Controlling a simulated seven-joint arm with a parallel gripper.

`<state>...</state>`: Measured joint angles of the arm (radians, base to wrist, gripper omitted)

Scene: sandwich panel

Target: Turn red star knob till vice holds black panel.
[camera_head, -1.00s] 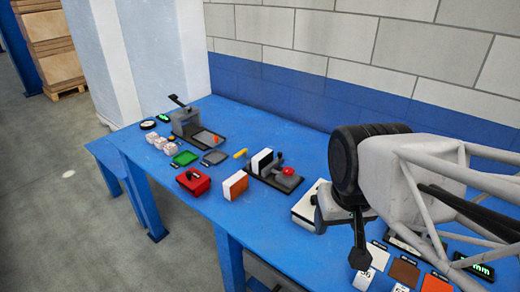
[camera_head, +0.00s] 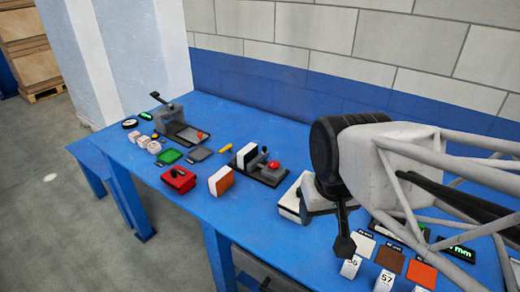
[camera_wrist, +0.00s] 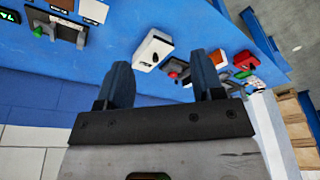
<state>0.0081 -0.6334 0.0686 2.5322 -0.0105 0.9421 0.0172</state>
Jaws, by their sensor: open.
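The vice (camera_head: 268,180) stands on the blue bench in the head view, a dark base with a grey jaw. The red star knob (camera_head: 274,165) sits on its right side. The black panel (camera_head: 247,156) stands upright at its left side, showing a white face and a dark edge. I cannot tell whether the jaws touch it. My gripper (camera_wrist: 162,80) is open and empty in the wrist view. Its two dark fingers point over the bench, and the red knob (camera_wrist: 172,75) shows small and well beyond them. The fingertips are not clear in the head view.
A white box (camera_head: 292,203) lies between the vice and my arm. A white-and-orange block (camera_head: 221,181) and a red box (camera_head: 178,180) stand left of the vice. Coloured cards (camera_head: 389,261) lie at the right. Clear bench surrounds the vice's front and back.

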